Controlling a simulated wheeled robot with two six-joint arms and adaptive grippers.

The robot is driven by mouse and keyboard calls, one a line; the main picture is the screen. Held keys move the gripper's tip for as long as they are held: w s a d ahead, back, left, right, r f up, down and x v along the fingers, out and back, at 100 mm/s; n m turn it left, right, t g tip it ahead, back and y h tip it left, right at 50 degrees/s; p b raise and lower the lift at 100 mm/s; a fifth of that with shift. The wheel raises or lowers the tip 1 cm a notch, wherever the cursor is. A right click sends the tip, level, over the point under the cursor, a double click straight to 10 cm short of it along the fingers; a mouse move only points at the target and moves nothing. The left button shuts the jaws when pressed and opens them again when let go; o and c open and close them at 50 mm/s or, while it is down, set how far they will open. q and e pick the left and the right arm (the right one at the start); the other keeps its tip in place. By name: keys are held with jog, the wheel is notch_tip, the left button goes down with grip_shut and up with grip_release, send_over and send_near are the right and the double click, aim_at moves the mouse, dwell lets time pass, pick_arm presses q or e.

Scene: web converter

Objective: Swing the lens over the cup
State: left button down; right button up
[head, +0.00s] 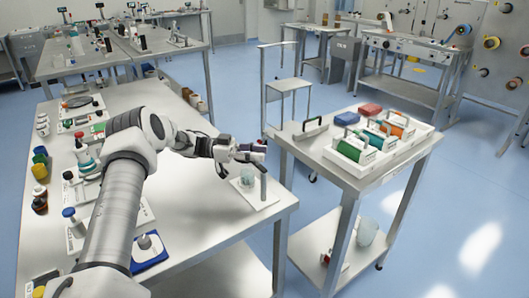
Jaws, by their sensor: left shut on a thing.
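A small clear cup (247,176) with a pale greenish tint stands on a white base plate (262,204) near the right front corner of the long table. A grey post (263,188) rises from the same plate, just right of the cup. My left gripper (250,154) reaches in from the left above the cup, beside the post's top. It is shut on a small dark part there, which looks like the lens; the fingers hide most of it. I cannot tell whether the lens lies over the cup. My right gripper is not in view.
Bottles, jars and small trays line the left of the long table (200,235). A blue-edged scale (150,252) sits near its front. A cart (350,178) with white bins (375,158) stands close on the right. The table around the plate is clear.

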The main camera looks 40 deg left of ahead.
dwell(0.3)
pick_arm(q)
jog(key=c, duration=0.9)
grip_release()
jog(key=shift+o, duration=0.4)
jog(key=shift+w+d, duration=0.15)
jog(key=v, duration=1.2)
